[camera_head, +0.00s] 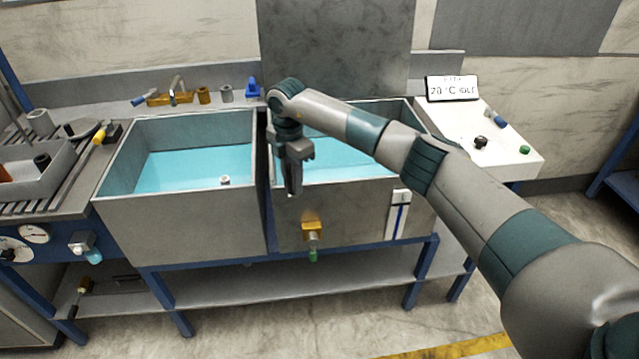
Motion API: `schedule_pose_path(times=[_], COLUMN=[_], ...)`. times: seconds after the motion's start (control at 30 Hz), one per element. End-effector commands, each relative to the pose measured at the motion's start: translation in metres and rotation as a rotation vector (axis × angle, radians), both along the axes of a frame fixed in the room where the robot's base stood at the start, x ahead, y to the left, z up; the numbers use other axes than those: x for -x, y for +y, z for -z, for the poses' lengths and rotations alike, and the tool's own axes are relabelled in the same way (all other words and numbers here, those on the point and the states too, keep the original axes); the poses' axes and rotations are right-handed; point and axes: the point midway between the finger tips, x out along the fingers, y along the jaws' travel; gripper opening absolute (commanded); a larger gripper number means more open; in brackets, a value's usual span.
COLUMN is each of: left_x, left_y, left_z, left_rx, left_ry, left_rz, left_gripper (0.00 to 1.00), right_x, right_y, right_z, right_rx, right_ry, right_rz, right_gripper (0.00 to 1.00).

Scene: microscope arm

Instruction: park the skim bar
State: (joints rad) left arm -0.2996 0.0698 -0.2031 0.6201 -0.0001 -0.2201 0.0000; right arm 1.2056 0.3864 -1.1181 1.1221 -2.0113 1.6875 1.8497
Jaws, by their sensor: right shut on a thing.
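My right gripper (292,180) points down at the front left corner of the right tank (345,210), close to the gap between the two tanks. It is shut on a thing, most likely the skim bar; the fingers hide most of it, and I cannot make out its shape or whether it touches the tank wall. The right tank holds blue liquid (345,167), partly hidden by my right arm. My left gripper is not in view.
The left tank (180,215) holds blue liquid and a small pale cylinder (225,180). A brass valve (312,230) sits on the right tank's front, beside a level gauge (399,212). A white control panel (480,140) stands at right. Brass fittings (203,95) line the back ledge.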

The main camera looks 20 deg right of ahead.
Motion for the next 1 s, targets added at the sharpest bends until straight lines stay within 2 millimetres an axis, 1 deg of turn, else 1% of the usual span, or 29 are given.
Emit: schedule_pose_path(times=[0.03, 0.1, 0.2, 0.37, 0.63, 0.67, 0.7, 0.73, 1.0], left_x=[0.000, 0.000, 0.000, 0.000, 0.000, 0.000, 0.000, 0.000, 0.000], left_y=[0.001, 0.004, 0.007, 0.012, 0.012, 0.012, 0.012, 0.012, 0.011], left_z=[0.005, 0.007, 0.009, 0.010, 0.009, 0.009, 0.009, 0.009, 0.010], left_rx=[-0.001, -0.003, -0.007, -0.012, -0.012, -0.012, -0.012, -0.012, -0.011], left_ry=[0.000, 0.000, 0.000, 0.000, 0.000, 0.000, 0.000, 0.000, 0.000], left_rz=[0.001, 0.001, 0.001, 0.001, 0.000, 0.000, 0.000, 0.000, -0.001], left_gripper=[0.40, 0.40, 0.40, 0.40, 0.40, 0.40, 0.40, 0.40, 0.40], right_x=[-0.003, -0.005, -0.008, -0.009, -0.009, -0.009, -0.009, -0.009, -0.009], right_y=[0.011, 0.021, 0.030, 0.035, 0.036, 0.036, 0.036, 0.036, 0.035], right_z=[0.001, 0.001, 0.000, -0.001, -0.002, -0.002, -0.002, -0.002, -0.001], right_rx=[-0.001, -0.002, -0.002, -0.002, -0.005, -0.005, -0.005, -0.005, -0.003], right_ry=[-0.002, -0.002, -0.002, -0.002, -0.002, -0.002, -0.002, -0.002, -0.001], right_rz=[-0.001, -0.001, 0.000, 0.000, -0.001, -0.002, -0.002, -0.001, 0.000], right_gripper=[0.00, 0.00, 0.00, 0.00, 0.00, 0.26, 0.36, 0.40, 0.40])
